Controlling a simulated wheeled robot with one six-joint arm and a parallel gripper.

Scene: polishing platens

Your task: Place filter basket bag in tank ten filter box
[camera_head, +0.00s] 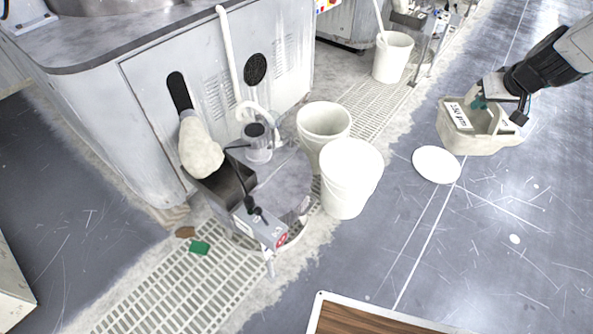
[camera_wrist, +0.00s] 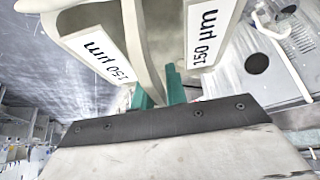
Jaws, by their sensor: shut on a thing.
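A beige filter basket (camera_head: 485,145) with a white "150 µm" label hangs from my gripper (camera_head: 480,103) at the right of the head view, out over the grey floor. In the wrist view, my gripper's teal fingers (camera_wrist: 160,88) are shut on the middle of the basket (camera_wrist: 95,15), between two "150 µm" labels. A dark open metal box (camera_head: 232,184) stands in front of a pale machine cabinet at left centre, well away from my gripper. A pale bag (camera_head: 200,150) hangs from the cabinet slot over it. I cannot read a tank number.
Two white buckets (camera_head: 350,178) (camera_head: 323,125) stand between the dark box and my gripper. Another bucket (camera_head: 392,57) is farther back. A white lid (camera_head: 436,164) lies on the floor below the basket. A wood-topped surface (camera_head: 365,318) is at the bottom. The right floor is mostly clear.

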